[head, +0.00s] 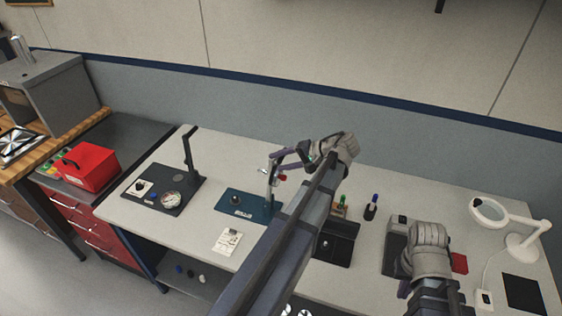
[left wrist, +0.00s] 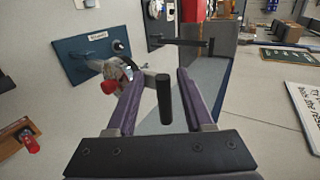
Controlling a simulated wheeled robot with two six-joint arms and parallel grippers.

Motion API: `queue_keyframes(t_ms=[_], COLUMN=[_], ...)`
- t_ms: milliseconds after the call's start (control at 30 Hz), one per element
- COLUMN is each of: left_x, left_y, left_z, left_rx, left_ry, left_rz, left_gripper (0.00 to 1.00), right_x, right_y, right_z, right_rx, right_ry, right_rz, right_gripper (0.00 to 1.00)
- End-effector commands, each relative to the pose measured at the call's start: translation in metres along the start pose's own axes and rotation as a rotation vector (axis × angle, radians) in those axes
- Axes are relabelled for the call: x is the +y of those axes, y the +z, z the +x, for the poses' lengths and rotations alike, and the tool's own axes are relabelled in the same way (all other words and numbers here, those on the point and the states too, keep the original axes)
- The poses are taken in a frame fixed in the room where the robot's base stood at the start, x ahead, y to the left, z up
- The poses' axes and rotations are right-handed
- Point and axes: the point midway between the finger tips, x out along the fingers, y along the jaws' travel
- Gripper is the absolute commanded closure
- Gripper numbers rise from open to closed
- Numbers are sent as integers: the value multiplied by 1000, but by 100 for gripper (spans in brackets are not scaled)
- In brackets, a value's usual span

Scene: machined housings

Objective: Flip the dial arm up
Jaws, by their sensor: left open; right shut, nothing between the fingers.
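In the head view, the dial fixture has a blue base plate (head: 232,203) on the bench, with a round dark knob on it and a thin upright beside my fingers. My left gripper (head: 278,167) reaches in from the right at the upright. In the left wrist view, the dial arm's black cylindrical grip (left wrist: 164,98) stands between the two purple fingers of my left gripper (left wrist: 160,92), which are open. A silver link joins it to a round dial part with a red knob (left wrist: 109,87). I cannot tell whether a finger touches the grip.
A black stand (head: 190,152) with a dial on its base is left of the fixture. A white card (head: 228,241) lies in front. A black box (head: 335,245), markers (head: 371,207) and a magnifier lamp (head: 490,212) are to the right. A red box (head: 90,166) sits far left.

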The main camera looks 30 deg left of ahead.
Motion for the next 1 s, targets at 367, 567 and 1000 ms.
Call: queue_keyframes(t_ms=[367, 567, 1000], left_x=[-4, -3, 0], left_y=[-1, -1, 0], left_z=[-36, -65, -78], left_rx=[3, 2, 0], left_ry=[0, 0, 0], left_rz=[1, 1, 0], left_gripper=[48, 48, 48], right_x=[2, 3, 4], right_y=[1, 2, 2], right_z=[-22, -36, -40], right_rx=[0, 0, 0], right_ry=[-1, -1, -2], right_rz=[4, 7, 9], right_gripper=[100, 100, 100])
